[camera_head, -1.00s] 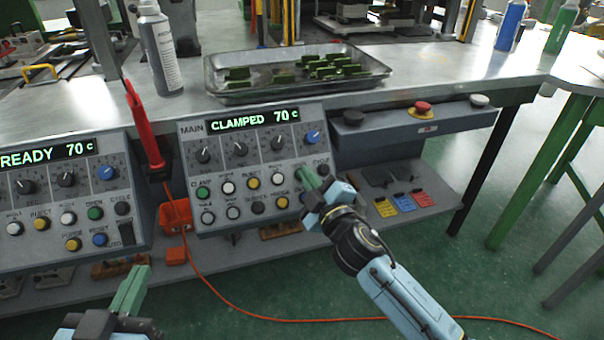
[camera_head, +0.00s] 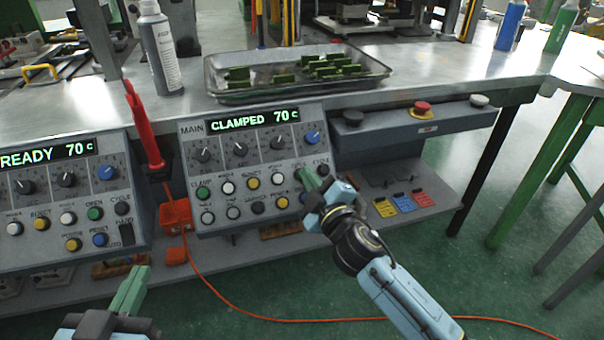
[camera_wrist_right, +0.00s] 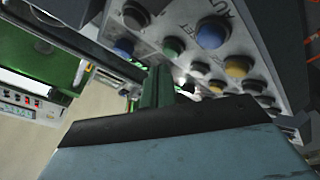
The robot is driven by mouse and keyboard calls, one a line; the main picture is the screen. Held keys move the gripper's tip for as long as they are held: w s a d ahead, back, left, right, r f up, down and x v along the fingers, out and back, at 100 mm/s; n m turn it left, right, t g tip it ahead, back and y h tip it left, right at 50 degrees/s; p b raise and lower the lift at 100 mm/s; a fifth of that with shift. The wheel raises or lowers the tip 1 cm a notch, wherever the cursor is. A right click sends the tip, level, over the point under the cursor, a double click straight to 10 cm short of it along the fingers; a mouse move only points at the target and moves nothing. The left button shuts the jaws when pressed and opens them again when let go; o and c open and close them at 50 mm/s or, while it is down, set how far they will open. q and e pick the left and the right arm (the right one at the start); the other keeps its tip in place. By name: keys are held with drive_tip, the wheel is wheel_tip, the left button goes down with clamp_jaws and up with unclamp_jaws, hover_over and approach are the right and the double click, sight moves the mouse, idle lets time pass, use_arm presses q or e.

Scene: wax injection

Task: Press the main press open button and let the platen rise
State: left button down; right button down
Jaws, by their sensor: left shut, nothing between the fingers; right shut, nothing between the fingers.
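The main press panel (camera_head: 222,185) stands under the table's front edge, and its display (camera_head: 253,119) reads CLAMPED 70 C. My right gripper (camera_head: 304,175) is shut and empty, its green fingertips at the open button position on the panel's right side. They hide that button in the head view. In the right wrist view the shut green fingers (camera_wrist_right: 157,88) point at the panel, close to a green button (camera_wrist_right: 173,47); I cannot tell whether they touch it. My left gripper (camera_head: 134,285) is shut and empty at the lower left, clear of the panels.
A second panel (camera_head: 75,185) at the left reads READY 70 C. A red-handled tool (camera_head: 143,125) hangs between the panels. A metal tray (camera_head: 215,92) with green parts sits on the table. A red emergency button (camera_head: 422,107) is on the box at the right. An orange cable (camera_head: 245,314) crosses the floor.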

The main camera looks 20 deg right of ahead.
idle(0.6)
drive_tip(key=shift+w+f, duration=0.25)
drive_tip(key=shift+w, duration=0.05)
